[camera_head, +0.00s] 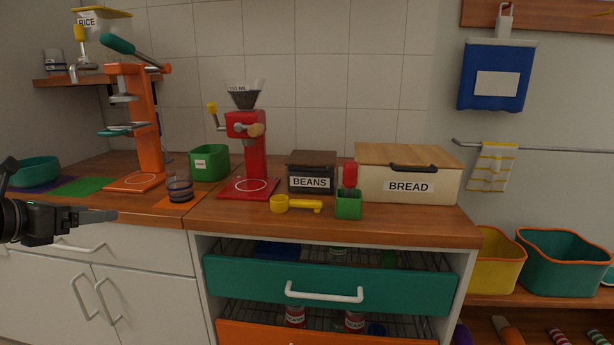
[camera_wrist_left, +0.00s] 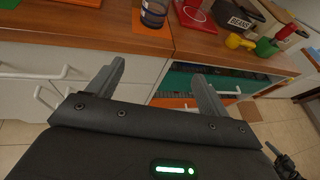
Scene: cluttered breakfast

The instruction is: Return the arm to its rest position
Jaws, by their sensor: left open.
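My left gripper (camera_head: 108,215) comes in from the left in the head view, in front of the counter's front edge. In the left wrist view my left gripper (camera_wrist_left: 158,88) has its two fingers wide apart with nothing between them. The wrist view looks past the fingers to the white cupboard front and the counter edge. My right gripper is not in the head view; a dark part at the lower right of the wrist view is unclear.
On the counter (camera_head: 226,216) stand an orange press (camera_head: 147,125), a glass (camera_head: 180,189), a red grinder (camera_head: 246,150), a yellow scoop (camera_head: 290,204), a beans box (camera_head: 312,172) and a bread box (camera_head: 408,178). A teal drawer (camera_head: 250,285) stands partly open below.

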